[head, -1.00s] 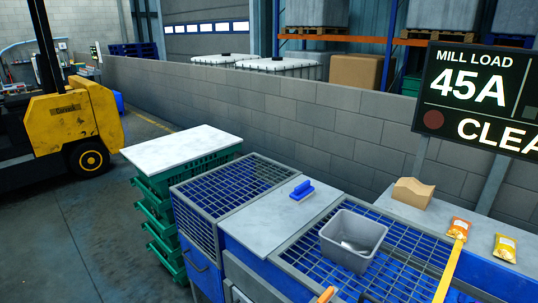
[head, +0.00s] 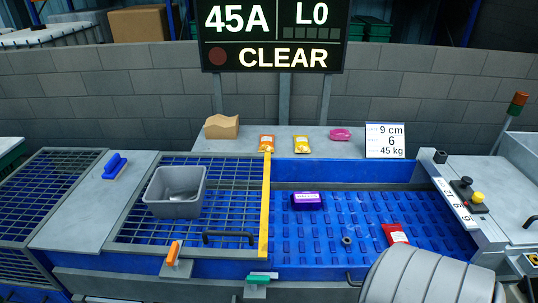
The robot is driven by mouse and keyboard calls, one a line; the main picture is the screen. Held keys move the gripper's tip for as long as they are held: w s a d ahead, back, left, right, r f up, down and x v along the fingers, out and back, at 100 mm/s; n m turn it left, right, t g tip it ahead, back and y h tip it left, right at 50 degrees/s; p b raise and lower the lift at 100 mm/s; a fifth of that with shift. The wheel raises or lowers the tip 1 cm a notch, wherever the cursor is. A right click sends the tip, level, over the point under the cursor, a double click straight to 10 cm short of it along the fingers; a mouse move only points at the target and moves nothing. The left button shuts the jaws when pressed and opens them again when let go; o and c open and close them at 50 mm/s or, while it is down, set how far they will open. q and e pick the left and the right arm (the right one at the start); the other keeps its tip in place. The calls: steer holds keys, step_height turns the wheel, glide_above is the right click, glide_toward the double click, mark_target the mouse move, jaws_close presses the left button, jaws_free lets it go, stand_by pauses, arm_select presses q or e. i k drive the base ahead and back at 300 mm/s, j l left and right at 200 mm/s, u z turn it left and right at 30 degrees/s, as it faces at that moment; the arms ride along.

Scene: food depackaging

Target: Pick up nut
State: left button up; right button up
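A small dark ring-shaped nut (head: 346,240) lies on the blue studded belt (head: 325,262), right of its middle. A red packet (head: 395,234) lies to its right, apart from it. A purple packet (head: 307,201) lies up and to its left. Neither of my grippers shows in the head view, so their state cannot be seen.
A yellow strip (head: 265,215) divides the belt from a grating holding a grey bin (head: 174,193). Several packets, including an orange one (head: 267,143), sit on the back shelf. A ribbed grey rounded shape (head: 425,278) covers the belt's front right. A blue-handled tool (head: 115,166) lies left.

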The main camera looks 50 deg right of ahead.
mark_target(346, 244)
steer(key=z, duration=2.2)
